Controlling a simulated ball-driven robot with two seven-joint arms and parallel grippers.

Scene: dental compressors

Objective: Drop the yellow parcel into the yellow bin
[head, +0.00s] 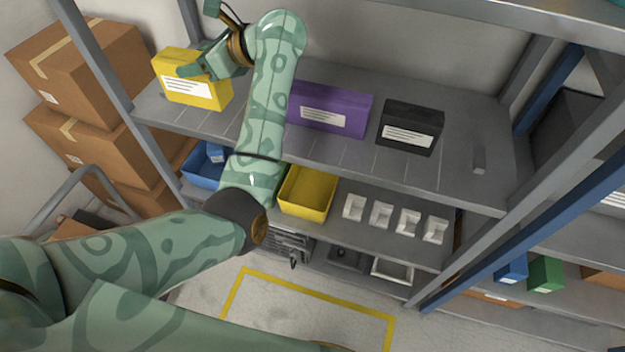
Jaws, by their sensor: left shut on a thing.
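The yellow parcel (190,92) is a box with a white label at the left end of the upper shelf. My left gripper (195,72) is shut on it from above and behind. I cannot tell whether the parcel touches the shelf or is slightly lifted. The yellow bin (304,209) is an open, empty-looking tray on the lower shelf, below and to the right of the parcel. My left forearm passes just left of the bin and hides part of the shelf there. My right gripper is not in view.
A purple box (345,116) and a black box (410,138) stand on the upper shelf (470,120). A blue bin (203,170) with a blue item and several small white holders (381,214) are on the lower shelf. Cardboard boxes (80,75) are stacked left of a shelf post.

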